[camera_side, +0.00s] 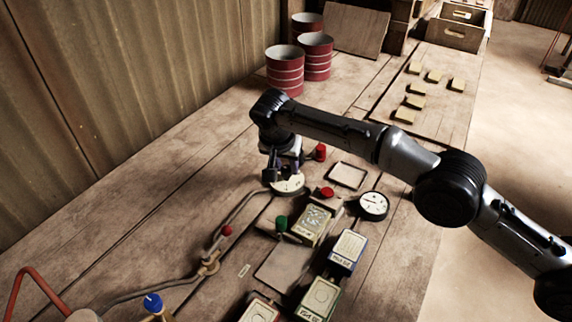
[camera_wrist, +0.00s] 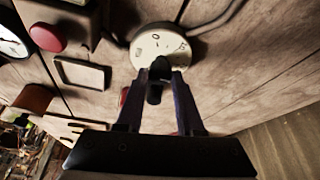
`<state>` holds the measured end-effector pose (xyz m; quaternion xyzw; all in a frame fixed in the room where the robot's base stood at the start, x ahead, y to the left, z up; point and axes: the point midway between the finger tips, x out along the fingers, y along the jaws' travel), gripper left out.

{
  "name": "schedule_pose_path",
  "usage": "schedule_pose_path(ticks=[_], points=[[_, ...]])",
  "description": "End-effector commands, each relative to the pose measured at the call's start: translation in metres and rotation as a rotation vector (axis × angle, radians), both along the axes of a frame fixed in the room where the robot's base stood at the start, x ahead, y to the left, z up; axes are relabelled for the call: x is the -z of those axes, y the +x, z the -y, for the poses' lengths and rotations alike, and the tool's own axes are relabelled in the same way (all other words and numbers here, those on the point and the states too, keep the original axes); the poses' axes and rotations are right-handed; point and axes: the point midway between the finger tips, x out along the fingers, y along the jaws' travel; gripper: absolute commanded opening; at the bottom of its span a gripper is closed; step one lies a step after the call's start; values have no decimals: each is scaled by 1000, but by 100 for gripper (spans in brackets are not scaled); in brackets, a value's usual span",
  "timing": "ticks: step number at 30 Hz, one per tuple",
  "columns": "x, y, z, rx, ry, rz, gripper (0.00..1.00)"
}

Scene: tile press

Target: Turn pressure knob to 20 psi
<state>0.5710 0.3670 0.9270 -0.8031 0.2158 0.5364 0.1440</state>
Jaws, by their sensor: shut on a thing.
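The pressure knob is a dark grip on a round cream dial (camera_side: 289,186) with dark markings. In the side view it sits on the bench at the picture's middle, partly hidden by my gripper (camera_side: 280,172). In the wrist view the dial (camera_wrist: 148,50) is at top centre, and the dark knob (camera_wrist: 160,66) stands at its lower middle. My gripper (camera_wrist: 165,82) points at the dial, with its two fingers shut on the knob.
Close by are a red button (camera_side: 327,193), a green button (camera_side: 281,222), a small frame (camera_side: 347,175) and several labelled boxes (camera_side: 348,248). A pipe with a valve (camera_side: 209,263) runs at left. Red drums (camera_side: 286,68) stand behind. Several tan tiles (camera_side: 415,101) lie at upper right.

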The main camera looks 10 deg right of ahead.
Motion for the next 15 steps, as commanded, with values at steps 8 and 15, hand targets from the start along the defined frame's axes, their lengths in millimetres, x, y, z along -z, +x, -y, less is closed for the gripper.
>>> schedule_pose_path(ticks=[8, 15], points=[[-1, 0, 0, 0, 1, -1, 47], [0, 0, 0, -1, 0, -1, 66]])
